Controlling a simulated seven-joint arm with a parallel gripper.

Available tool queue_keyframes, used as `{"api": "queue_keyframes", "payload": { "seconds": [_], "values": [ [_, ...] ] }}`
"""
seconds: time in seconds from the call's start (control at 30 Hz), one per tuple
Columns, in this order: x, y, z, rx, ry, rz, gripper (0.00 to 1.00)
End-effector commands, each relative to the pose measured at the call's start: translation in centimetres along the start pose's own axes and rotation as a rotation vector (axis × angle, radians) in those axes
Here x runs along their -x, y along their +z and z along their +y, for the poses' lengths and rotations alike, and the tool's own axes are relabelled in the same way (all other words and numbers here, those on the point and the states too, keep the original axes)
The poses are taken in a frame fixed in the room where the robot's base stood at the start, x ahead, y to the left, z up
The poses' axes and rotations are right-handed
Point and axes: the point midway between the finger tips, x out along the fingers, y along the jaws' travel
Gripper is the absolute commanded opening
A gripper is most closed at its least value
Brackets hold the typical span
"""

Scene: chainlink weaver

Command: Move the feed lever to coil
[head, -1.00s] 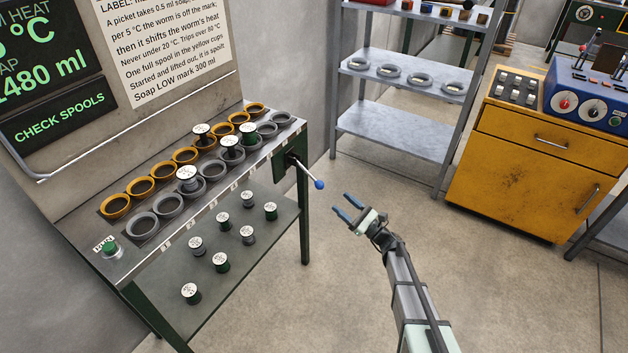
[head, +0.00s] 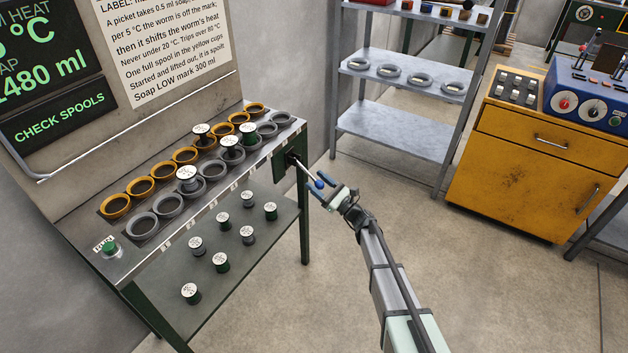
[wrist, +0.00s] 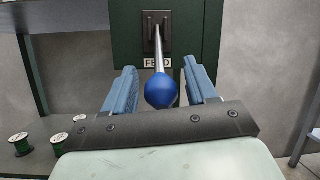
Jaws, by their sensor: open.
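The feed lever is a thin metal rod with a blue ball knob (wrist: 161,91), coming out of a slotted plate (wrist: 157,31) on a dark green box. A label (wrist: 158,62) reading FEED, partly hidden by the rod, sits below the slot. In the head view the knob (head: 319,184) is at the right end of the bench. My gripper (head: 317,187) is open with its blue fingers on either side of the knob. In the wrist view the knob lies between the fingers (wrist: 162,88), with a gap on each side. No coil marking can be read.
The bench holds yellow cups (head: 139,185) and grey cups (head: 142,226), some with spools. Several spools stand on the lower shelf (head: 225,285). A grey rack (head: 390,130) and yellow cabinet (head: 520,165) stand behind.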

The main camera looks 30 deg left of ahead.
Motion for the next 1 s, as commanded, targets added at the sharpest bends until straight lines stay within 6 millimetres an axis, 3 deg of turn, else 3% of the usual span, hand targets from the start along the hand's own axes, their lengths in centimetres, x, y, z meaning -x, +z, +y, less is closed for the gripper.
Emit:
{"api": "queue_keyframes", "payload": {
  "seconds": [0.2,0.57,1.0],
  "values": [
    [-1.7,-0.1,0.0,0.0,0.0,0.001,0.57],
    [-1.9,0.0,0.0,0.0,-0.001,0.001,0.57],
    [-1.9,0.0,0.0,0.0,0.0,0.0,0.15]
  ]
}}
